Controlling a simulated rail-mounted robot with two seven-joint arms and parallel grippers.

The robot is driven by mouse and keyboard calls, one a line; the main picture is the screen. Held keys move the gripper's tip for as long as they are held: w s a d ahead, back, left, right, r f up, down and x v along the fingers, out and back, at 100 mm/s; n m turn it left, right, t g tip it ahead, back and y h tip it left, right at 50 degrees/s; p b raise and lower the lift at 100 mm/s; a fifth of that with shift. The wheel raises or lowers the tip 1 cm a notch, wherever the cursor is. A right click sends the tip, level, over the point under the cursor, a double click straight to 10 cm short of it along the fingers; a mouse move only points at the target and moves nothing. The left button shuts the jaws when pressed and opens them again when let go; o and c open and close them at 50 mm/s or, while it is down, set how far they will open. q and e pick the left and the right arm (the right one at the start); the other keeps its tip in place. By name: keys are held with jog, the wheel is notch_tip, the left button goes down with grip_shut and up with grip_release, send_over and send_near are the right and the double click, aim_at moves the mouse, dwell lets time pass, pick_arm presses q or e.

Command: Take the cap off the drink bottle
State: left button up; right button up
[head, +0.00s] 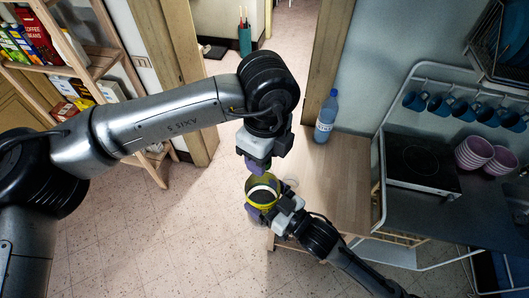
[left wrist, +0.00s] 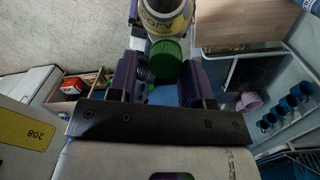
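The drink bottle (head: 261,197) has a yellow label and is held in the air left of the wooden counter. My right gripper (head: 265,203) is closed around its body. In the left wrist view the bottle's yellow label (left wrist: 167,17) shows at the top, with the green cap (left wrist: 166,51) pointing toward my left gripper. My left gripper (head: 257,166) is just beyond the bottle in the head view. In the left wrist view its purple fingers (left wrist: 166,70) stand apart on both sides of the cap. Whether they press on it is unclear. The cap is hidden in the head view.
A blue water bottle (head: 326,117) stands on the wooden counter (head: 335,165). To the right are a black hob (head: 420,163), pink bowls (head: 476,152) and hanging blue mugs (head: 440,104). A grocery shelf (head: 104,62) is at the upper left. Open floor lies below the arms.

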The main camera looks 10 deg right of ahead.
pick_arm(q)
jog(key=shift+o, duration=0.9)
jog(key=shift+d+r, duration=0.1)
jog(key=shift+r, duration=0.05)
